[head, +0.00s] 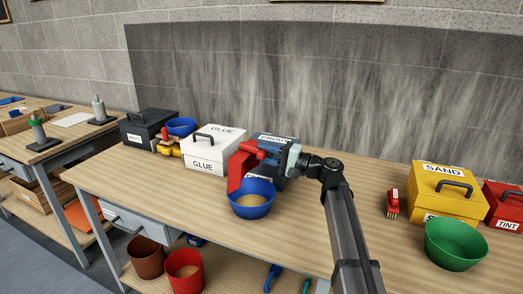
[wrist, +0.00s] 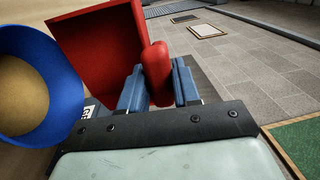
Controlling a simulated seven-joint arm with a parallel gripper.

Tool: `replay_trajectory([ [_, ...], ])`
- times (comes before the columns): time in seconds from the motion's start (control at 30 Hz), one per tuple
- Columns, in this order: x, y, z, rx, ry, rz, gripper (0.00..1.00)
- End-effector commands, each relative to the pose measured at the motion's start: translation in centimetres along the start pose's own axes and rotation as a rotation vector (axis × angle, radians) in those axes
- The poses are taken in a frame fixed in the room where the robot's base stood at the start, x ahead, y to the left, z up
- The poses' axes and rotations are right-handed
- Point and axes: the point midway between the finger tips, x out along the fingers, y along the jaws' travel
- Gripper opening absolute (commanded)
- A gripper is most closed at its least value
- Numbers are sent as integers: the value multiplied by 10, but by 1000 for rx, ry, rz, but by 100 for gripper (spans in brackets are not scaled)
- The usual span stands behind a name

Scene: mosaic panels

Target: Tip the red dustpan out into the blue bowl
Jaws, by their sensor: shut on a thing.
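The red dustpan (head: 239,167) is tilted steeply, its pan hanging down just above the left part of the blue bowl's rim in the head view. My gripper (head: 283,153) is shut on its handle, which shows between the blue fingers (wrist: 158,88) in the wrist view. The pan (wrist: 100,45) shows no contents there. The blue bowl (head: 252,208) stands on the bench near its front edge, with tan material in it. The bowl (wrist: 70,88) is left of the dustpan in the wrist view. Whether pan and bowl touch is unclear.
A white glue box (head: 204,166) stands left of the dustpan, and a dark blue box (head: 283,140) is behind my gripper. Another blue bowl (head: 181,126) is farther left. A green bowl (head: 455,262) and yellow sand box (head: 430,180) stand right.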

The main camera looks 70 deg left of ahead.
Motion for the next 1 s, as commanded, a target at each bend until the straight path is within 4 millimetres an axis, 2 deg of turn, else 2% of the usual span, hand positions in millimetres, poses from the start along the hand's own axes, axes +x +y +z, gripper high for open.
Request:
replay_trajectory([
  [0.5,-26,14,0,1,1,-182,0],
  [1.0,-38,21,0,0,1,-275,0],
])
